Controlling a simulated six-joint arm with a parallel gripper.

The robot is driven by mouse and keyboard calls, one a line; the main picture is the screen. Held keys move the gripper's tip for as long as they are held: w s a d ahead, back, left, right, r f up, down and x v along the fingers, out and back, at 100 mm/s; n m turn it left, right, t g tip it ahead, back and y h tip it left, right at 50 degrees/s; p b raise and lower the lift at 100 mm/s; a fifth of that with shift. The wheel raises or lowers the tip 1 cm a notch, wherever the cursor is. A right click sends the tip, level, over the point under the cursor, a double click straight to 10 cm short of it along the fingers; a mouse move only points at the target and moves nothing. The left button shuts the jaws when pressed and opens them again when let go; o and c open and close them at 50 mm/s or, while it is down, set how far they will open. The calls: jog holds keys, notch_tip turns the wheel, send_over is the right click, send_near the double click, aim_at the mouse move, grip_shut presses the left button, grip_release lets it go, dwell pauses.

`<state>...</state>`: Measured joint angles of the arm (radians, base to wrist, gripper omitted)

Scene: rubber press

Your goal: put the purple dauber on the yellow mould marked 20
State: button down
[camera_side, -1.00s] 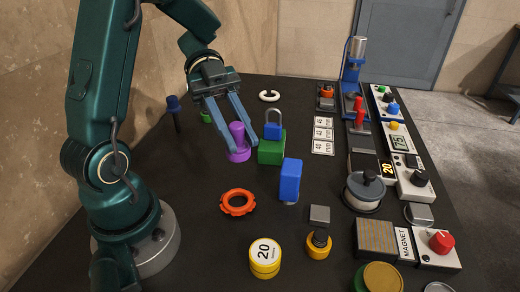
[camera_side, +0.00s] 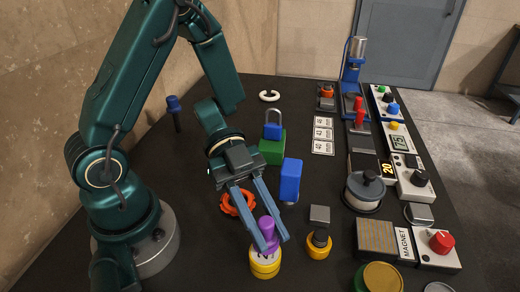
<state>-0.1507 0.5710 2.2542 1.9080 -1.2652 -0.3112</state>
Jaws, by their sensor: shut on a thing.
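The purple dauber (camera_side: 267,228) is upright between the fingers of my gripper (camera_side: 270,240), which is shut on it. The yellow mould (camera_side: 264,267) is a short round yellow piece at the front of the table. The dauber is directly over the mould, and its base appears to be at the mould's top. I cannot tell whether they touch. The mould's 20 label is hidden by the dauber and fingers.
A blue block (camera_side: 290,180) and a green block with a blue padlock (camera_side: 272,151) stand farther back.

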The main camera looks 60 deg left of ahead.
jog(key=shift+f, duration=1.1)
jog(key=shift+f, duration=0.15)
jog(key=c, duration=0.7)
grip_release()
